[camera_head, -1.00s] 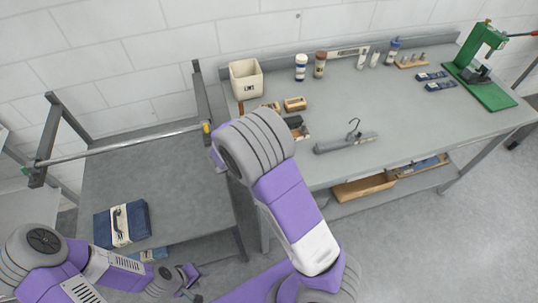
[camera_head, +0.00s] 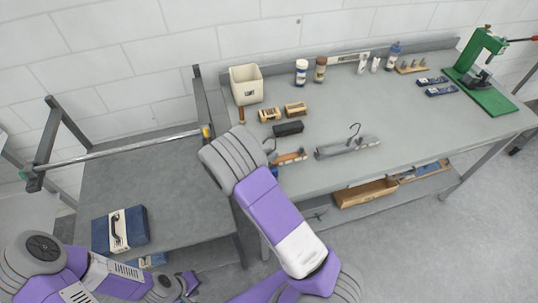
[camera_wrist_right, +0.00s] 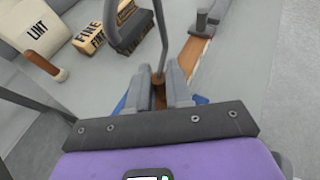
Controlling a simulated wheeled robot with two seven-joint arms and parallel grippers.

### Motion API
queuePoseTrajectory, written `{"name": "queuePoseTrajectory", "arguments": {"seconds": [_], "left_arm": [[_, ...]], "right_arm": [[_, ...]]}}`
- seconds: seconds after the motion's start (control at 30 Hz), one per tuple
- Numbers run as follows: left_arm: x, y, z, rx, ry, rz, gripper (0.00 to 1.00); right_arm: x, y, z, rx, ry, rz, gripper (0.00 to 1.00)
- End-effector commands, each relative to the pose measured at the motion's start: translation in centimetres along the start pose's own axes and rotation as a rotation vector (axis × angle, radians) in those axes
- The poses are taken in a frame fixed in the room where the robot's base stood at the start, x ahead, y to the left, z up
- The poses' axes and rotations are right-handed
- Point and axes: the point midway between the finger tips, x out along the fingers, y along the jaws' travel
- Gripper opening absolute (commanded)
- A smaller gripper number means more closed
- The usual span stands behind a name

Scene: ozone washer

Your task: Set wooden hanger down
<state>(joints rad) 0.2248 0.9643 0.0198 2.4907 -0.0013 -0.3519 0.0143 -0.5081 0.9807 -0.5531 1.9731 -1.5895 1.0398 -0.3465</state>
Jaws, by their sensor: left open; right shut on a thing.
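The wooden hanger (camera_head: 290,158), a brown bar with grey clips and a metal hook, shows at the front left of the grey workbench (camera_head: 400,120), partly hidden by my right arm. In the right wrist view my right gripper (camera_wrist_right: 160,92) is shut on the hanger; its wooden bar (camera_wrist_right: 192,62) runs away to the upper right and its hook (camera_wrist_right: 163,35) rises in front of the fingers. I cannot tell whether the bar touches the bench. In the head view this gripper is hidden behind its own wrist. My left gripper (camera_head: 183,286) is open and empty, low at the left.
A grey hanger (camera_head: 347,147) lies just right of the wooden one. A black brush (camera_head: 288,128), wooden blocks (camera_head: 295,109) and a LINT bin (camera_head: 247,84) stand behind. A metal rail (camera_head: 120,148) crosses at left. A green press (camera_head: 485,70) stands far right. The bench centre is clear.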

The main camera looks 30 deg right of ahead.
Motion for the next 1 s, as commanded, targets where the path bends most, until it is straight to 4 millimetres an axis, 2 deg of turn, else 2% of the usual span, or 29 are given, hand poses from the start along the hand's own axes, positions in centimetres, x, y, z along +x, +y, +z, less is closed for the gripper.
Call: {"name": "queuePoseTrajectory", "arguments": {"seconds": [0.4,0.43,0.6,1.0], "left_arm": [[0.85,-0.32,-0.04,0.0,0.0,0.0,0.43],[0.83,-0.32,-0.04,0.0,0.0,0.0,0.43],[0.82,-0.31,-0.03,0.0,0.0,0.0,0.43],[0.82,-0.31,-0.03,0.0,0.0,0.0,0.43]], "right_arm": [[0.41,0.01,-0.95,0.0,-0.001,0.0,0.0],[0.4,0.0,-0.98,0.0,0.0,0.0,0.22],[0.38,0.08,-0.93,0.0,0.0,0.002,0.46],[0.27,0.4,-0.81,0.004,-0.002,0.01,0.46]]}}
